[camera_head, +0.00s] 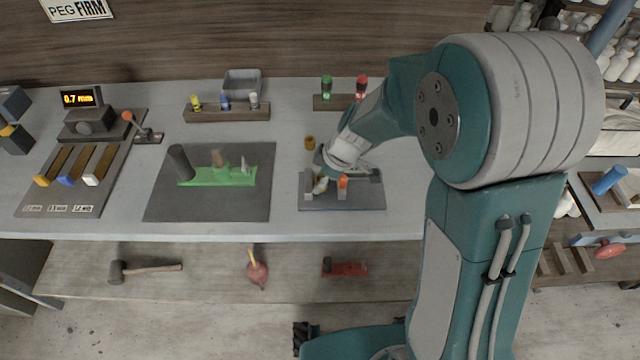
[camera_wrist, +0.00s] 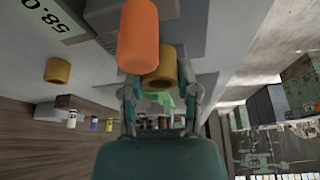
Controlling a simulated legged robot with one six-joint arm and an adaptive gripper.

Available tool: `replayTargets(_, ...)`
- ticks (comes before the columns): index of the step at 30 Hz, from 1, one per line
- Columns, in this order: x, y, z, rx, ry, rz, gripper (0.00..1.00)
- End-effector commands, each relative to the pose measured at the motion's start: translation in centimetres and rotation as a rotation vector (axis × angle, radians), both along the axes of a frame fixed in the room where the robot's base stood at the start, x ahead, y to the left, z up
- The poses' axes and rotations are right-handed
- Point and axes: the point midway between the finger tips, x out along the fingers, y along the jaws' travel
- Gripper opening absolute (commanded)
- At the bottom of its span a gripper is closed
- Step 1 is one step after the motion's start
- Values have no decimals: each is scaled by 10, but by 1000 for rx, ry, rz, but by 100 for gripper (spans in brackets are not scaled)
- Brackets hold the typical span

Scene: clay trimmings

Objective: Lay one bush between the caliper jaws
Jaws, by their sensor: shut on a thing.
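The caliper (camera_head: 370,200) has a dark grey base with light grey upright blocks and an orange cylindrical knob (camera_head: 342,182). The knob looms close in the wrist view (camera_wrist: 138,36), beside a grey block. My gripper (camera_wrist: 162,92) is shut on a brass-coloured bush (camera_wrist: 160,72), with one finger on each side of it. In the head view my gripper (camera_head: 321,184) is low over the caliper's left part, and the held bush cannot be made out. Whether the bush touches the caliper cannot be told. A second bush (camera_head: 310,142) stands on the table behind the caliper; it also shows in the wrist view (camera_wrist: 58,70).
A dark mat (camera_head: 245,208) with a green tool lies left of the caliper. Behind are a peg rack (camera_head: 226,113), a grey bin (camera_head: 242,80) and a rack with green and red items (camera_head: 325,102). A readout (camera_head: 79,98) shows 0.7 mm at far left.

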Motion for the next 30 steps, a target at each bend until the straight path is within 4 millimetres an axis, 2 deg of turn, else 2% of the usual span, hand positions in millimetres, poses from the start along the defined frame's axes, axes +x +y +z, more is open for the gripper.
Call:
replayTargets(1, -1, -1, -10, -1, 6, -2, 0)
replayTargets(4, -1, -1, -20, 0, 3, -1, 0)
replayTargets(13, -1, 1, -22, -2, 1, -1, 0)
replayTargets(14, -1, 1, -22, -2, 1, -1, 50)
replayTargets(15, -1, 1, -22, -2, 1, -1, 68)
replayTargets(16, -1, 1, -22, -2, 1, -1, 76)
replayTargets(30, 0, 0, -19, -1, -1, 0, 76)
